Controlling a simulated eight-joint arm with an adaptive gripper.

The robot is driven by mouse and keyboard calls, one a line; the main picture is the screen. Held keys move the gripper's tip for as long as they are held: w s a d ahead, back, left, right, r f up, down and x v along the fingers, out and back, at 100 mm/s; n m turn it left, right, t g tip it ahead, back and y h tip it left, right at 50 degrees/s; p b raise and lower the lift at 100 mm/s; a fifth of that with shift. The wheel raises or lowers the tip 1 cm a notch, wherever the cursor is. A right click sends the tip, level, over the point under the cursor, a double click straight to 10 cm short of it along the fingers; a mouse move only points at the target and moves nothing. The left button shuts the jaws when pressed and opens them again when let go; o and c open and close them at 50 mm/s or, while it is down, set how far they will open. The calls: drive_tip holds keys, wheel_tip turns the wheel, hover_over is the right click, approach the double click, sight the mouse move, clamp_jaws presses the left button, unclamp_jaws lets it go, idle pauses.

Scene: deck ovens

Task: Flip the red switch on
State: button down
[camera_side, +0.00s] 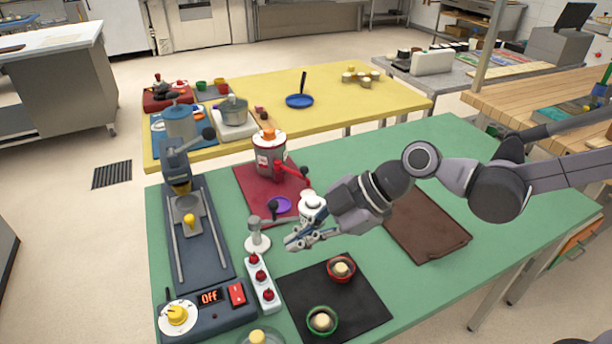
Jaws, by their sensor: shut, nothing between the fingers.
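The red switch (237,294) is a small rocker on the front panel of the dark blue machine (207,322) at the lower left. A small display (209,297) beside it reads "OFF" in red. A yellow knob on a white dial (177,315) is left of the display. My gripper (291,243) is shut and empty. It is above the green table, up and to the right of the red switch and apart from it.
A white strip with several red knobs (261,281) stands between the machine and a black mat (360,310) holding a red-rimmed and a green-rimmed bowl. A grey-white stand (257,238) is left of my gripper. A brown board (425,228) lies at right.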

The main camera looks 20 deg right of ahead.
drive_tip(key=shift+s+a+f+n+g+y, duration=0.15)
drive_tip(key=shift+a+n, duration=0.15)
drive_tip(key=shift+a, duration=0.25)
drive_tip(key=shift+a+f+n+g+y, duration=0.1)
drive_tip(key=shift+a+n, duration=0.2)
drive_tip(key=shift+a, duration=0.25)
drive_tip(key=shift+s+a+f+n+g+y, duration=0.15)
drive_tip(key=shift+a+n, duration=0.15)
drive_tip(key=shift+a, duration=0.25)
drive_tip(key=shift+w, duration=0.1)
hover_over(237, 294)
drive_tip(key=s+d, duration=0.2)
drive_tip(key=f, duration=0.6)
drive_tip(key=shift+w+f, duration=0.1)
drive_tip(key=shift+w, duration=0.1)
drive_tip(key=f, duration=0.1)
drive_tip(key=w+f, duration=0.1)
drive_tip(key=shift+a+f, duration=0.2)
drive_tip(key=shift+f, duration=0.15)
drive_tip(key=shift+w+f, duration=0.25)
drive_tip(key=shift+f, duration=0.5)
